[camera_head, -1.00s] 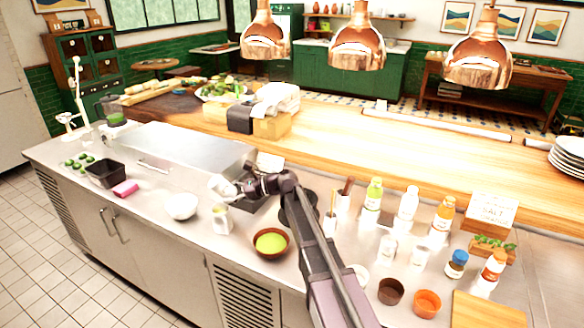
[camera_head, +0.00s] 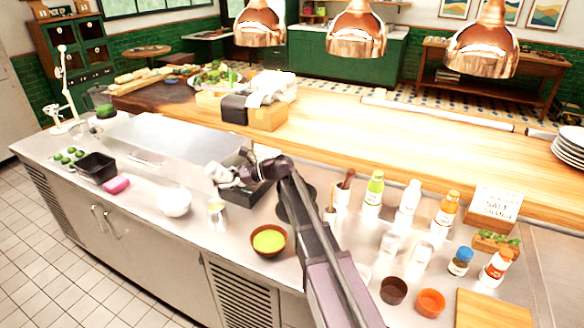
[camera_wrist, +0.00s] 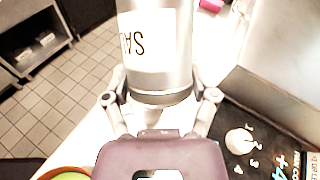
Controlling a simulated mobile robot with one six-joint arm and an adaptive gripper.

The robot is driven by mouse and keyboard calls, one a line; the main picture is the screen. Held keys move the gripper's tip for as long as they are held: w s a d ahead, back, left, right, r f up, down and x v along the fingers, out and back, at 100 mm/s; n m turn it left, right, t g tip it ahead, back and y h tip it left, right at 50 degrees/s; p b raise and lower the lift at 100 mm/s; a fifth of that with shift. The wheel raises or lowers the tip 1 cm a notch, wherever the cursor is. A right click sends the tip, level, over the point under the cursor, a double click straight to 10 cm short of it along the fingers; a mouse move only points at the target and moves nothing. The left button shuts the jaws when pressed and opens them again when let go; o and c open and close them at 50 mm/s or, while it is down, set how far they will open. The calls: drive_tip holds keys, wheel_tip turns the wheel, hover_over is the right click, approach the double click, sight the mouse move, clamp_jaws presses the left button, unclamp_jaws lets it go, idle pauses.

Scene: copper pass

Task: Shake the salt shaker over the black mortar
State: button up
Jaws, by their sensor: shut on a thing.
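The salt shaker (camera_head: 216,213) is a metal cylinder with a white label, and it looks upright below my gripper (camera_head: 219,180) in the head view. In the wrist view the shaker (camera_wrist: 155,45) is between the fingers of my gripper (camera_wrist: 161,100), which is shut on it. Its label reads "SAL" upside down, and the rest is hidden. I cannot tell whether it is clear of the counter. A dark round vessel (camera_head: 284,212) behind my arm may be the black mortar; my arm hides much of it.
A white bowl (camera_head: 174,202) stands left of the shaker and a brown bowl of green stuff (camera_head: 268,241) to its right. A dark display panel (camera_wrist: 262,140) is close on the right in the wrist view. Several bottles (camera_head: 410,197) stand right of my arm.

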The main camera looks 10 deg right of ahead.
drive_tip(key=w+d+m+t+h+p, duration=0.1)
drive_tip(key=d+h+p, duration=0.7)
drive_tip(key=d, duration=1.4)
drive_tip(key=shift+w+f+t+p, duration=0.15)
drive_tip(key=shift+w+t+p, duration=0.65)
drive_tip(key=shift+w, duration=0.4)
drive_tip(key=shift+r+h+p, duration=0.25)
drive_tip(key=shift+h+p, duration=0.15)
drive_tip(key=shift+p, duration=0.05)
